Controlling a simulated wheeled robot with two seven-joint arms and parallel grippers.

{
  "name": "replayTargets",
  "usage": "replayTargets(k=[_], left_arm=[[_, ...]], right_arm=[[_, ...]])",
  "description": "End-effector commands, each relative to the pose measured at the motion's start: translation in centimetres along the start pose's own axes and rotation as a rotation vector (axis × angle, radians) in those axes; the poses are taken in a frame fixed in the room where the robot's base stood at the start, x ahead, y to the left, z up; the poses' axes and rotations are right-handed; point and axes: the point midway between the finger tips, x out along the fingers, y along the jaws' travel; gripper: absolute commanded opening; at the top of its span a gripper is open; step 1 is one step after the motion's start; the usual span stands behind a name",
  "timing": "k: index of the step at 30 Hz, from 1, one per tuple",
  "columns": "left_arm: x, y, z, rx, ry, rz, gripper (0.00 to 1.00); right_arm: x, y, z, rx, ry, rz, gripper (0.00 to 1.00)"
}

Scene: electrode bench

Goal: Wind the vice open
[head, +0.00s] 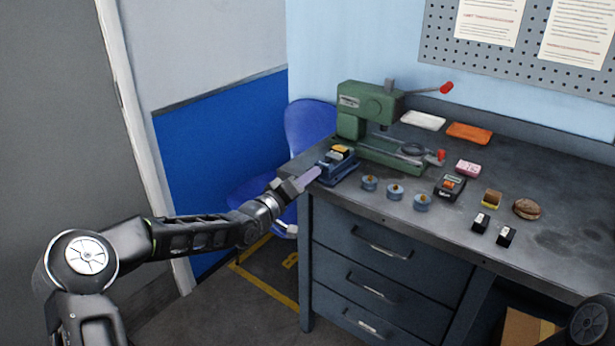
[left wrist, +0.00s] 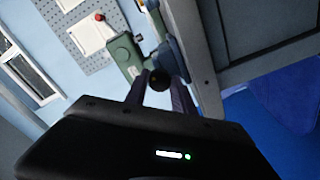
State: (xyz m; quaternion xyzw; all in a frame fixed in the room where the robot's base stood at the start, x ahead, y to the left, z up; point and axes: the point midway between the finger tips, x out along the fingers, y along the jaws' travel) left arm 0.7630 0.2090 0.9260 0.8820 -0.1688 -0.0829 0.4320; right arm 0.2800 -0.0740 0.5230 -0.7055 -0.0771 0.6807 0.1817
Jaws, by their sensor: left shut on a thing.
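The blue vice (head: 341,170) sits at the left end of the bench top, with a yellow-and-dark piece (head: 341,152) at its top. My left gripper (head: 312,176) reaches it from the left, at the bench's edge. In the left wrist view, the two fingers (left wrist: 158,92) stand on either side of a round black knob (left wrist: 157,80) and are shut on it. The blue vice body (left wrist: 170,58) shows just beyond the knob. The rest of the vice handle is hidden by the gripper in the head view. My right gripper is out of view.
A green press (head: 368,108) with a red-tipped lever stands behind the vice. A blue chair (head: 308,122) is left of the bench.

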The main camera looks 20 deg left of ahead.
Motion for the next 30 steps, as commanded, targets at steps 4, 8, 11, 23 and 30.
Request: replayTargets(k=[4,8,11,23,30], left_arm=[[0.0,0.0,-0.1,-0.141,0.001,0.000,0.00],[0.0,0.0,-0.1,-0.265,0.001,-0.001,0.00],[-0.1,-0.1,-0.1,-0.360,0.002,-0.001,0.00],[-0.1,-0.1,0.0,-0.712,0.002,0.000,0.00],[-0.1,-0.1,0.0,-0.839,0.001,0.000,0.00]], right_arm=[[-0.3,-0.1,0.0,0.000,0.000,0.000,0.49],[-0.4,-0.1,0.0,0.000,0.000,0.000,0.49],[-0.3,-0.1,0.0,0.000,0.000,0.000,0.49],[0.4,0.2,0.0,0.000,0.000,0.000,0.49],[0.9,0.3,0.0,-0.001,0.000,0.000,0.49]])
